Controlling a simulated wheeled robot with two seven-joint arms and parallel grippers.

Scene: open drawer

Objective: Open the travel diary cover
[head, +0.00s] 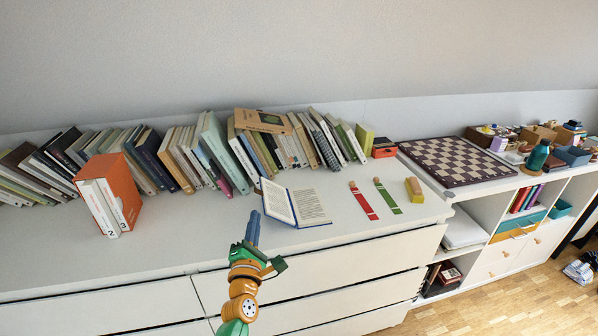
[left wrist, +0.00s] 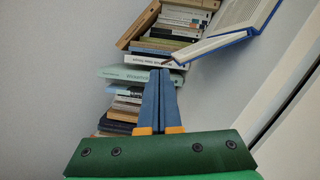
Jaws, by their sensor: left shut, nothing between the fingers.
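The travel diary (head: 308,207) has a blue cover and lies open on the white cabinet top. Its left side is tilted up from the surface, and its right side lies flat with printed pages showing. It also shows at the upper right of the left wrist view (left wrist: 245,15). My left gripper (head: 254,214) is shut and empty, its blue fingers just left of the diary's raised side. They appear apart from the cover in the left wrist view (left wrist: 160,72). My right gripper is in neither view.
A row of books (head: 200,150) stands behind the diary, and an orange box with white volumes (head: 118,195) is at left. The front left cabinet top is clear.

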